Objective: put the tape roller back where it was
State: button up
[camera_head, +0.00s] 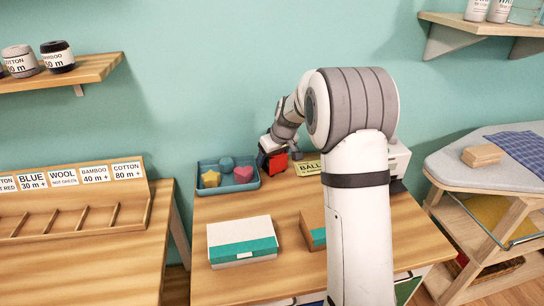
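My gripper (281,152) is low over the back of the middle table, just right of the blue tray. A small red and black object (277,163) shows right at the gripper's fingers. It could be the tape roller, but it is too small and too covered to be sure. I cannot tell whether the fingers are closed on it or only beside it, or whether it touches the table. My arm hides part of the table to the right of the gripper.
The blue tray (202,190) holds several colored shapes. A yellow-green label (308,168) reading "BALL" lies right of the gripper. A white and teal box (242,241) and a brown box (313,228) stand nearer. An ironing board (450,163) is at right.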

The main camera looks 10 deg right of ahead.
jog(key=shift+r, duration=0.1)
jog(key=shift+r, duration=0.25)
jog(key=p+v, duration=0.1)
jog(key=v, duration=1.1)
jog(key=s+a+f+m+g+h, duration=0.1)
jog(key=s+f+m, duration=0.1)
jog(key=s, duration=1.4)
jog(key=s+a+f+m+g, duration=0.1)
jog(key=s+f+m, duration=0.1)
jog(key=s, duration=1.5)
jog(key=shift+s+f+m+h, duration=0.3)
jog(key=shift+f+h, duration=0.1)
jog(key=shift+f, duration=0.15)
